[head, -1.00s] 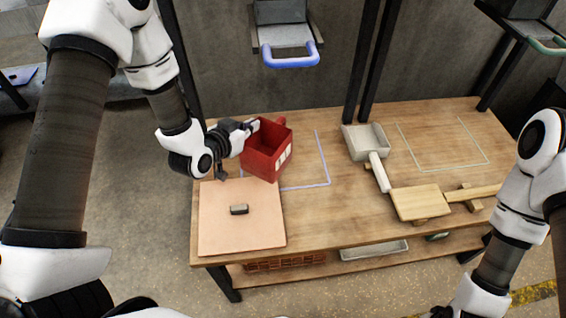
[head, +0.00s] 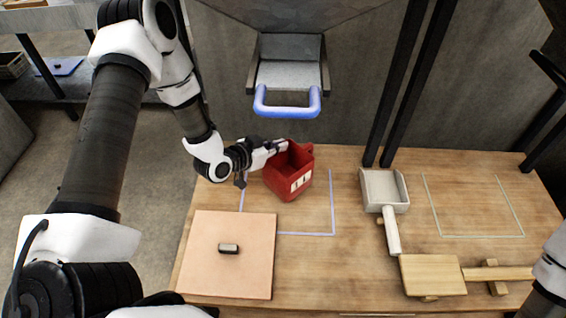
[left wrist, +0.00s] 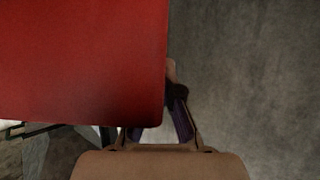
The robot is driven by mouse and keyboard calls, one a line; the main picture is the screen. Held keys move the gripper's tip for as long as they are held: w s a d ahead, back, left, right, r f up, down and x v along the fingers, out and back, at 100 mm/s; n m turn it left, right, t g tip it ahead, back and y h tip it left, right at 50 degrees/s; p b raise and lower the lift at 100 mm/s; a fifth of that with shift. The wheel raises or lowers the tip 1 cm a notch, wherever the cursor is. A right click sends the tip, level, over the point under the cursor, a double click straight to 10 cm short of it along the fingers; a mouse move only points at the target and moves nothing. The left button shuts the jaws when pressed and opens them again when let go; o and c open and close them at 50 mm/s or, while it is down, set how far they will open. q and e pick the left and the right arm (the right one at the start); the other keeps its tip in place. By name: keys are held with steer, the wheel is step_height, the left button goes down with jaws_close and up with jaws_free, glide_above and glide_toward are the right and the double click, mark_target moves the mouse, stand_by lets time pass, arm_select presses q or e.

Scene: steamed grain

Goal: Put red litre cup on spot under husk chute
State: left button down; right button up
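The red litre cup (head: 289,173) is at my left gripper (head: 270,153), inside or over the blue-outlined square (head: 333,205) on the table. The gripper is at the cup's upper left side and appears shut on it. The cup looks turned at an angle; I cannot tell whether its base touches the table. In the left wrist view the red cup (left wrist: 80,60) fills the upper left and hides much. A husk chute (head: 290,75) with a blue U-shaped bar hangs on the wall behind the square. My right gripper is out of view.
A pinkish board (head: 205,270) with a small dark block (head: 229,248) lies front left. A pale scoop (head: 384,188), a wooden paddle-like piece (head: 430,275) and a pale-outlined square (head: 470,236) are to the right. Dark posts (head: 400,90) stand behind the table.

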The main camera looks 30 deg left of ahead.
mark_target(286, 154)
arm_select(q)
steer(key=shift+f, duration=2)
steer(key=shift+b, duration=0.3)
steer(key=c, duration=1.3)
jaws_free()
steer(key=shift+f, duration=0.1)
steer(key=shift+s+r, duration=0.1)
steer(key=shift+r, duration=0.1)
steer(key=shift+p+v, duration=1.55)
steer(key=shift+v, duration=4.35)
